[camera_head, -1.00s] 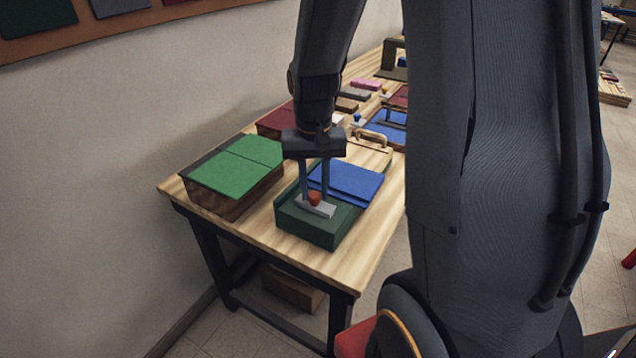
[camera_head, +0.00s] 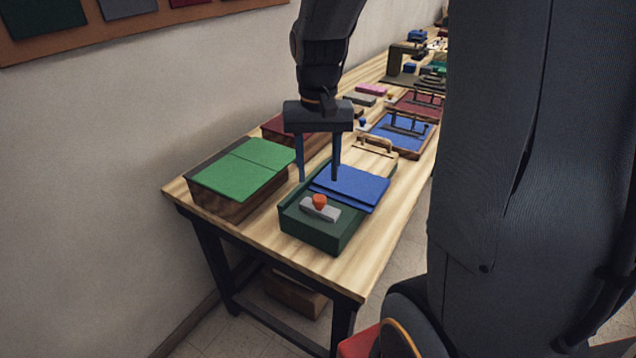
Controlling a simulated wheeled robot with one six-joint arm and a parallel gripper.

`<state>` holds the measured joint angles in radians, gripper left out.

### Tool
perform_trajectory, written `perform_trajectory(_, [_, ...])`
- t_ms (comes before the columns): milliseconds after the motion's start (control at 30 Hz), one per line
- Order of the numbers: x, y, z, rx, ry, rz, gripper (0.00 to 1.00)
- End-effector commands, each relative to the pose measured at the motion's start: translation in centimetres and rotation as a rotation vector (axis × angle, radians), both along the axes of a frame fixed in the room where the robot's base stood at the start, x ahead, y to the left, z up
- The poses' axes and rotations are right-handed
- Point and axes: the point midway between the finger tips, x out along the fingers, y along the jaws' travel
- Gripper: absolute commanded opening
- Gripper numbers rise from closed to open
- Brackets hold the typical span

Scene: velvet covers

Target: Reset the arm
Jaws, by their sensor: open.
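My gripper (camera_head: 318,178) is open and empty, pointing down above the green box (camera_head: 312,232). Its two fingers are apart, with the blue cover (camera_head: 350,187) of the box behind and below them. A grey block with an orange-red knob (camera_head: 320,201) sits on the front part of the green box, in front of and below the fingertips. My arm comes down from the top of the picture.
A wooden box with a green cover (camera_head: 243,168) stands left of the green box, near the wall. Behind are a wooden handle (camera_head: 374,143), a blue panel with a rail (camera_head: 403,131), a pink block (camera_head: 371,89) and a dark arch-shaped stand (camera_head: 404,62). Bare tabletop shows at the front right.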

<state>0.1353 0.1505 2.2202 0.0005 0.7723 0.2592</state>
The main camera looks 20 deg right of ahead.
Motion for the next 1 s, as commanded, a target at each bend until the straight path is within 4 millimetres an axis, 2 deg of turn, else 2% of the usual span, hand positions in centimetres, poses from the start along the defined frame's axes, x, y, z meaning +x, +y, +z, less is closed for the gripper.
perform_trajectory(200, [0.0, 0.0, 1.1, 0.000, 0.000, 0.000, 0.45])
perform_trajectory(433, [0.0, 0.0, 1.1, 0.000, 0.000, 0.001, 0.45])
perform_trajectory(533, [-0.7, 0.6, 0.5, 0.000, -0.003, 0.029, 0.45])
perform_trajectory(800, [-6.5, 4.5, -4.0, -0.009, -0.048, 0.283, 0.45])
perform_trajectory(900, [-8.3, 5.3, -5.1, -0.012, -0.064, 0.355, 0.45])
perform_trajectory(1000, [-9.2, 5.7, -5.6, -0.015, -0.073, 0.393, 0.45])
